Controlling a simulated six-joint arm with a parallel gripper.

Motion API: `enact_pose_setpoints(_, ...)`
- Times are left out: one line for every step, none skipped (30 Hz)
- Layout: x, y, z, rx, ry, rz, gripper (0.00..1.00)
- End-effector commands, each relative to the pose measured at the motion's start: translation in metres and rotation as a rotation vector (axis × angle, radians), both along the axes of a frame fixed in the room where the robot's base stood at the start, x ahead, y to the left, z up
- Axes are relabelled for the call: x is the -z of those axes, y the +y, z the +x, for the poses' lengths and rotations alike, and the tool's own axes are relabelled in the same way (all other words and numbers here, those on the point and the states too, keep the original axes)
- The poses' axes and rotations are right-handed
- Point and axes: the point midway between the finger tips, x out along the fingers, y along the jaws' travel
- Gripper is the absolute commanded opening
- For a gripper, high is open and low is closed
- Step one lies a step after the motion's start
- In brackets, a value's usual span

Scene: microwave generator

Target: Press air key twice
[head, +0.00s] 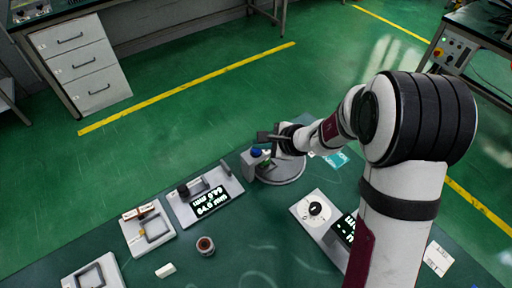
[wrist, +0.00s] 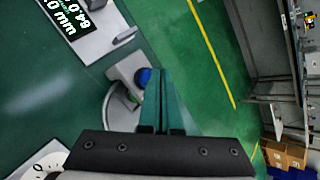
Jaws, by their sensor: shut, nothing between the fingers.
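A blue round-topped part (head: 257,152), which may be the air key, sits on a small light block at the far edge of the bench. In the wrist view the blue part (wrist: 143,77) shows just left of my fingertips. My gripper (head: 263,137) is shut and empty, close above the blue part in the head view. In the wrist view the shut gripper (wrist: 159,74) points past the blue part. I cannot tell whether they touch. A round grey base (head: 285,172) stands beside the block, partly hidden by my gripper and wrist.
A device with a lit display (head: 210,202) lies left of the blue part. A white unit with a round dial (head: 315,209) is nearer, on the right. Frames (head: 147,230) and a small dark-topped pot (head: 205,245) are at left. The bench (head: 255,225) has bare room between them.

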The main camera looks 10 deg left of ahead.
Motion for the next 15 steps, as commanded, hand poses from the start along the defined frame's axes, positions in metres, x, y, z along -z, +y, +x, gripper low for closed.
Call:
enact_pose_setpoints(0.0008,0.0000,-0.0001,0.001,0.001,0.000,0.00)
enact_pose_setpoints(0.0012,0.0000,-0.0001,0.001,0.001,0.000,0.00)
enact_pose_setpoints(0.0016,0.0000,-0.0001,0.001,0.001,0.000,0.00)
enact_pose_setpoints(0.0020,0.0000,-0.0001,0.001,0.001,0.000,0.00)
enact_pose_setpoints(0.0023,0.0000,0.0000,0.001,0.001,0.001,0.00)
enact_pose_setpoints(0.0029,0.0000,-0.0001,0.001,0.001,0.001,0.00)
enact_pose_setpoints(0.0032,0.0000,-0.0001,0.001,0.001,0.001,0.00)
enact_pose_setpoints(0.0036,0.0000,-0.0001,0.001,0.001,0.001,0.00)
enact_pose_setpoints(0.0042,0.0000,-0.0001,0.001,0.001,0.001,0.00)
enact_pose_setpoints(0.0045,0.0000,-0.0001,0.001,0.001,0.001,0.00)
enact_pose_setpoints(0.0050,0.0000,-0.0001,0.001,0.001,0.001,0.00)
enact_pose_setpoints(0.0055,0.0000,-0.0001,0.001,0.002,0.000,0.00)
enact_pose_setpoints(0.0059,-0.0001,-0.0001,0.000,0.001,0.000,0.00)
enact_pose_setpoints(0.0063,-0.0001,-0.0002,0.000,0.001,0.000,0.00)
enact_pose_setpoints(0.0068,0.0000,-0.0003,0.000,0.001,0.000,0.00)
